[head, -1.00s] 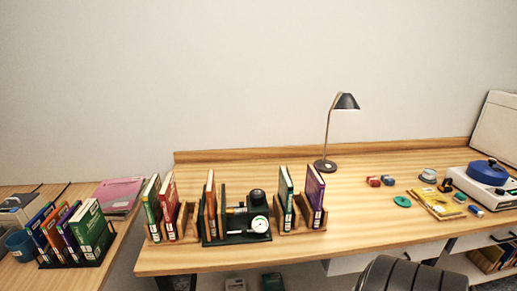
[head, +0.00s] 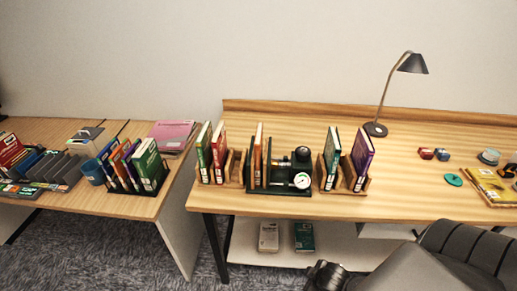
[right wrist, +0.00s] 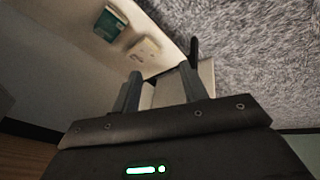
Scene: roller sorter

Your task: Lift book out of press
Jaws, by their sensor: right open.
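The press (head: 280,190), a dark green frame with a round gauge, stands on the desk in the head view. An orange book (head: 258,156) stands upright in its left part, beside a dark green plate. My right gripper (right wrist: 165,64) is open and empty in the right wrist view, below the desk top near the lower shelf and away from the press. My left gripper is in neither view.
Wooden racks with upright books flank the press on the left (head: 232,172) and right (head: 345,185). A lamp (head: 376,129) stands behind on the right. A side table (head: 120,204) at left holds more books. Two books lie on the lower shelf (head: 345,245).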

